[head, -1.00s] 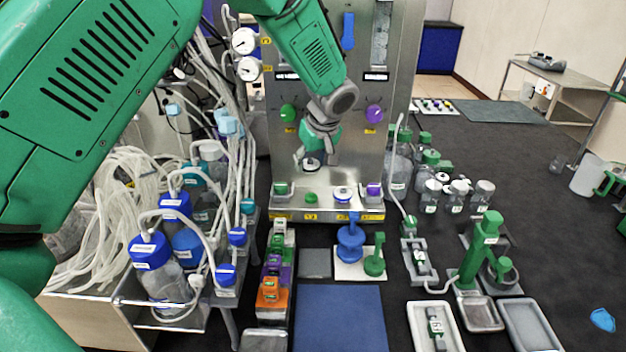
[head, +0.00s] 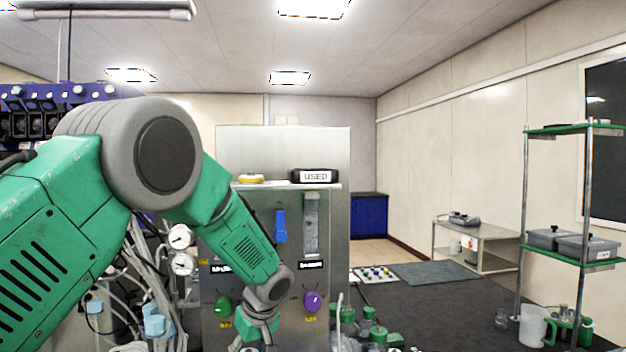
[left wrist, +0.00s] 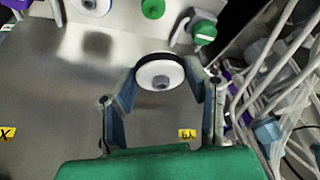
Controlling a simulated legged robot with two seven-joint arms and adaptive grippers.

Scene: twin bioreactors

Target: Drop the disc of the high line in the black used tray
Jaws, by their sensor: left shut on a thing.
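My left gripper (left wrist: 161,76) is shut on a white disc (left wrist: 160,82) with a black rim and a grey hub, held between the two fingertips. In the head view my left gripper (head: 258,338) is low in front of the steel cabinet, between the green and purple knobs; its fingertips and the disc are cut off or hidden there. The black used tray (head: 314,176), labelled USED, sits on top of the cabinet, well above the gripper and to its right. My right gripper is in neither view.
A yellow round item (head: 251,178) lies on the cabinet top, left of the tray. The cabinet front (head: 240,215) carries a blue handle (head: 281,227), a green knob (head: 222,307) and a purple knob (head: 313,301). Tubing crowds the left side.

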